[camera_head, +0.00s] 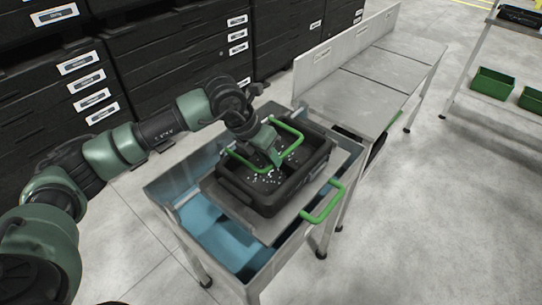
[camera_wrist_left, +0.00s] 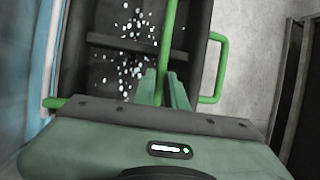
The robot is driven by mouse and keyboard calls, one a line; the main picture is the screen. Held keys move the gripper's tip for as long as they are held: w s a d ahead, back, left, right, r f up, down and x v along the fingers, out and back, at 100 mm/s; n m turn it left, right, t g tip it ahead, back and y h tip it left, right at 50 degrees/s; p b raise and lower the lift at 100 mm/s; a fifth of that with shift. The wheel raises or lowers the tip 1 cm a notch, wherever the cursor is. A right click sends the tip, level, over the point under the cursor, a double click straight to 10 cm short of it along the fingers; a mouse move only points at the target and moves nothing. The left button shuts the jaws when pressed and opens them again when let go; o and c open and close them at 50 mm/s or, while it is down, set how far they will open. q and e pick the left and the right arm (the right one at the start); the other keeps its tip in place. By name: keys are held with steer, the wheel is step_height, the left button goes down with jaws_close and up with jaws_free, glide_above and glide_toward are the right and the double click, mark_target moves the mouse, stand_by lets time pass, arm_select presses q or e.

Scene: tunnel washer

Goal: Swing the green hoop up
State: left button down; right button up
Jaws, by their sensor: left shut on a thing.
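The green hoop (camera_head: 291,150) is a U-shaped bar over the black tote (camera_head: 318,164), with its crossbar above the tote's open top. My left gripper (camera_head: 276,158) is at the crossbar from above, shut on it. In the left wrist view the green hoop (camera_wrist_left: 168,35) runs up from between the fingertips (camera_wrist_left: 164,90). Small white bits lie in the tote beneath. The gripper hides part of the bar. My right gripper is in neither view.
The tote sits on a grey metal tray (camera_head: 265,230) over a blue-lined basin (camera_head: 205,215). A second green handle (camera_head: 322,204) sticks out at the tray's right. A metal bench (camera_head: 355,97) adjoins behind; black drawer cabinets (camera_head: 165,60) stand at the back left.

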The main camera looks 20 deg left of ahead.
arm_select(q)
steer(key=shift+r, duration=0.1)
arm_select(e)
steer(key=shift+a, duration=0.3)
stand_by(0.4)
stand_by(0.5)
